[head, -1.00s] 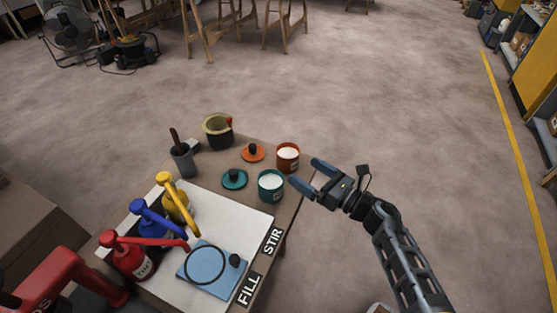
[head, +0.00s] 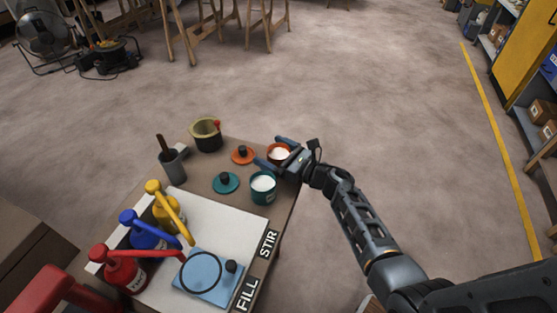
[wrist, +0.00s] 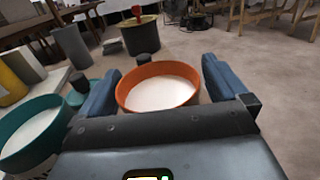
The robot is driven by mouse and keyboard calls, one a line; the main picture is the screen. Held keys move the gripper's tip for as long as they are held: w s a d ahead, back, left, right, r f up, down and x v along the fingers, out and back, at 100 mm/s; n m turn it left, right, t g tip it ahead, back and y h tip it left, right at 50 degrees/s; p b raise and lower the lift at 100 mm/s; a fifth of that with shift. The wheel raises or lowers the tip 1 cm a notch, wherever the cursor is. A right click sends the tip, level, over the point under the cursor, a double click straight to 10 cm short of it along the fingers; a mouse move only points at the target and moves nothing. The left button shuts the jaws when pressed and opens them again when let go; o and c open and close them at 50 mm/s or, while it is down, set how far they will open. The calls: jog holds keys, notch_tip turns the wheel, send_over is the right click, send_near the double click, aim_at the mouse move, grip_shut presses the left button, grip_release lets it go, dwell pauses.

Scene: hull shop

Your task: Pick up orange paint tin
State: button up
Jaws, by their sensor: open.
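The orange paint tin (head: 279,152) stands open, full of white paint, near the far right edge of the bench. In the wrist view, the orange paint tin (wrist: 158,88) sits between the two blue-grey fingers of my gripper (wrist: 160,86). In the head view, my gripper (head: 269,153) reaches it from the right and hides part of it. The fingers are open, one on each side; a small gap shows at the right finger, and I cannot tell whether the left one touches. The orange lid (head: 242,155) with a black knob lies left of the tin.
A teal tin (head: 263,188) of white paint stands close by, nearer the front; its teal lid (head: 225,182) lies beside it. A dark pot (head: 206,136), a grey cup (head: 173,165) and red, blue and yellow pump bottles (head: 150,232) share the bench. Open floor lies right.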

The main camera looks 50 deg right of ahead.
jog(key=c, duration=1.1)
jog(key=shift+c, duration=0.6)
jog(key=shift+r, duration=0.1)
